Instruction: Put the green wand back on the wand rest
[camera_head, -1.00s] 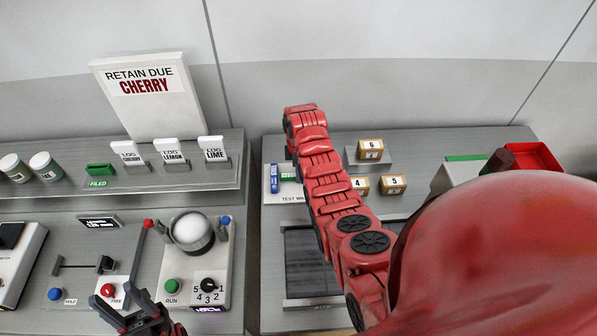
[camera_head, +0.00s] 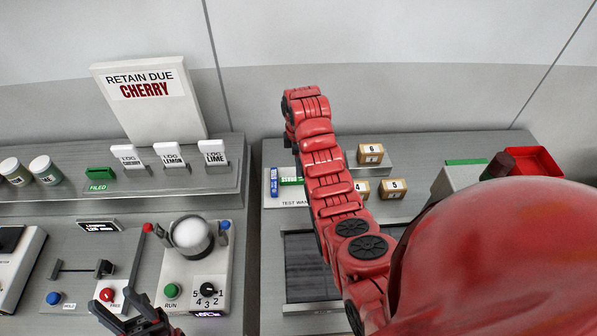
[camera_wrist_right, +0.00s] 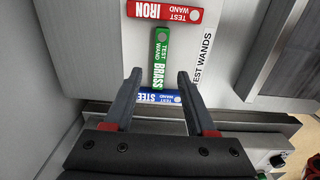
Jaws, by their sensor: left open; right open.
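The green wand (camera_wrist_right: 160,55), marked BRASS, lies on the white wand rest (camera_wrist_right: 217,30) in the right wrist view. It is between the red wand (camera_wrist_right: 163,12), marked IRON, and the blue wand (camera_wrist_right: 158,97), marked STEEL, and runs crosswise to both. My right gripper (camera_wrist_right: 158,76) is open, its fingertips on either side of the green wand's lower end; I cannot tell whether they touch the rest. In the head view, part of the green wand (camera_head: 291,181) shows, and my red right arm hides the gripper. My left gripper (camera_head: 113,297) is open and empty at lower left.
Numbered boxes (camera_head: 394,188) stand right of my right arm, by a red tray (camera_head: 537,161). A dark panel (camera_head: 305,262) lies in front of the rest. A machine with a white ball (camera_head: 191,238) and buttons stands near my left gripper.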

